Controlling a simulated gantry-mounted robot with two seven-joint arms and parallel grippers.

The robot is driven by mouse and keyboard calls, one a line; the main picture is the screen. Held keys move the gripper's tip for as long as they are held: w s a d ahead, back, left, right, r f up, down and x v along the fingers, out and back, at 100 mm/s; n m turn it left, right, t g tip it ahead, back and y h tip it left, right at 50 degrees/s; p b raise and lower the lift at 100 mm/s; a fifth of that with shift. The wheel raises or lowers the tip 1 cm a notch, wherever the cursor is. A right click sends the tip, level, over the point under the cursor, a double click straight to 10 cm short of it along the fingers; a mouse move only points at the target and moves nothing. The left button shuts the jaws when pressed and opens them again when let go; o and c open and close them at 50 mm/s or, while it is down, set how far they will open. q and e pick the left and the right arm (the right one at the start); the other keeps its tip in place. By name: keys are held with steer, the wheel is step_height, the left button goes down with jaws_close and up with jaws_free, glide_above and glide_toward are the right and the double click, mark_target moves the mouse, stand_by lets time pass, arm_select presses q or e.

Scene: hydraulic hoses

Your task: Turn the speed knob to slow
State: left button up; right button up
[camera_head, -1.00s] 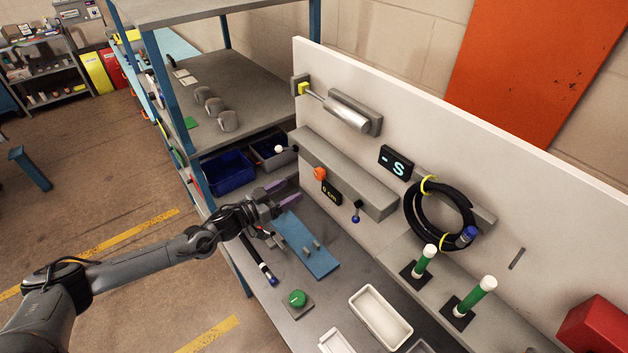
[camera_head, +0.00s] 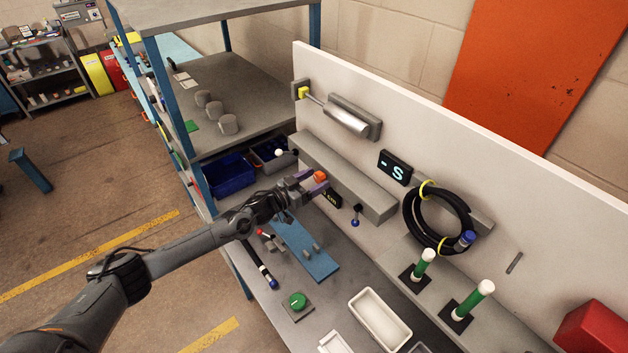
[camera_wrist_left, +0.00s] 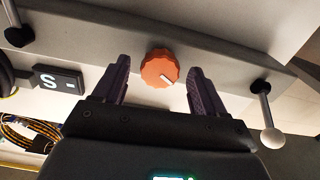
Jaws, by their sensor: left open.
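The orange speed knob (camera_head: 320,177) sits on the front of the long grey rail on the white panel. In the left wrist view the knob (camera_wrist_left: 160,68) shows a white pointer line toward its lower right. My left gripper (camera_head: 313,182) is open, with its purple fingers on either side of the knob. In the left wrist view the fingers (camera_wrist_left: 158,84) stand apart from the knob with a gap on each side. The small black display (camera_head: 332,199) beside the knob is partly hidden by the gripper. My right gripper does not show.
A white-ball lever (camera_head: 279,153) and a blue-ball lever (camera_head: 355,221) flank the knob. A coiled black hose (camera_head: 436,218) hangs at right. A blue plate (camera_head: 306,250) and green button (camera_head: 297,301) lie on the bench below.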

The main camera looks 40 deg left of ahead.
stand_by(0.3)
arm_select(q)
steer(key=c, duration=1.1)
steer(key=shift+o, duration=0.2)
